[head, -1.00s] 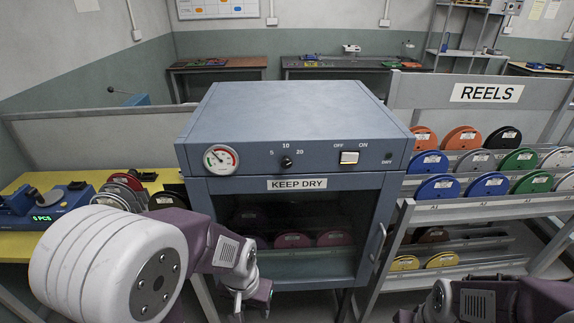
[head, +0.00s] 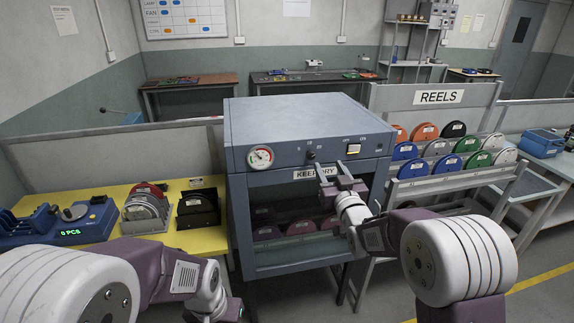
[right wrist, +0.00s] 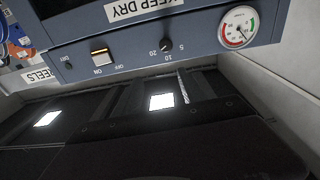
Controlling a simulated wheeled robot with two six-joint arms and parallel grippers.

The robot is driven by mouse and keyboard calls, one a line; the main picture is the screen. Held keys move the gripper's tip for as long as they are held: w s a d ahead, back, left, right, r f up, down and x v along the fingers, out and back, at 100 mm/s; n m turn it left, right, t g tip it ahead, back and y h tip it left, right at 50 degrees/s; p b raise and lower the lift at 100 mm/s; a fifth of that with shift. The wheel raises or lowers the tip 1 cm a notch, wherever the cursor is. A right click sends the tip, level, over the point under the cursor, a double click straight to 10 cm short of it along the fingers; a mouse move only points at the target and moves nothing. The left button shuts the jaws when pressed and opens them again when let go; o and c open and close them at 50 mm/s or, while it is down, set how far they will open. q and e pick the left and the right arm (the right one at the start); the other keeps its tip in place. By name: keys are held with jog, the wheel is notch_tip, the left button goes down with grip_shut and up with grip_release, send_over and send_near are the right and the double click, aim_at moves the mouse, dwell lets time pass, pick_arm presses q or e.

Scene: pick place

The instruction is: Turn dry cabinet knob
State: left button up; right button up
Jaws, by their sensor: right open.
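The blue-grey dry cabinet (head: 300,110) stands in the middle of the head view, its glass door shut. Its small black knob (head: 311,155) sits on the front panel between the dial gauge and the switch. The knob also shows upside down in the right wrist view (right wrist: 167,45), with 5, 10 and 20 around it. My right gripper (head: 332,166) is open and empty, raised in front of the panel, just below and right of the knob, apart from it in the picture. My left gripper (head: 222,308) is low at the bottom edge; its jaws are not clear.
A gauge (head: 260,157) and an ON/OFF switch (head: 353,149) flank the knob. A yellow table (head: 125,205) with a blue device and reels stands left. The reel rack (head: 450,180) is close on the right. Floor is clear at the lower right.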

aim_at(311, 157)
jog(key=shift+g, duration=0.4)
jog(key=w+a+p, duration=0.1)
jog(key=w, duration=0.1)
jog(key=w+a+f+p, duration=0.1)
jog(key=w+a, duration=0.1)
jog(key=w+a+f+p, duration=0.1)
jog(key=w+p, duration=0.1)
jog(key=shift+w+a, duration=0.15)
jog(key=shift+a, duration=0.05)
jog(key=w, duration=0.2)
jog(key=shift+w+f, duration=0.3)
jog(key=shift+w, duration=0.1)
jog(key=shift+w+f+p, duration=0.1)
jog(key=shift+w+p, duration=0.2)
jog(key=shift+s+a, duration=0.2)
jog(key=shift+s, duration=0.05)
jog(key=shift+r, duration=0.2)
jog(key=c, duration=0.4)
jog(key=shift+d+f, duration=0.1)
jog(key=shift+d, duration=0.05)
grip_shut()
pick_arm(q)
jog(key=r, duration=0.5)
jog(key=shift+w+d, duration=0.3)
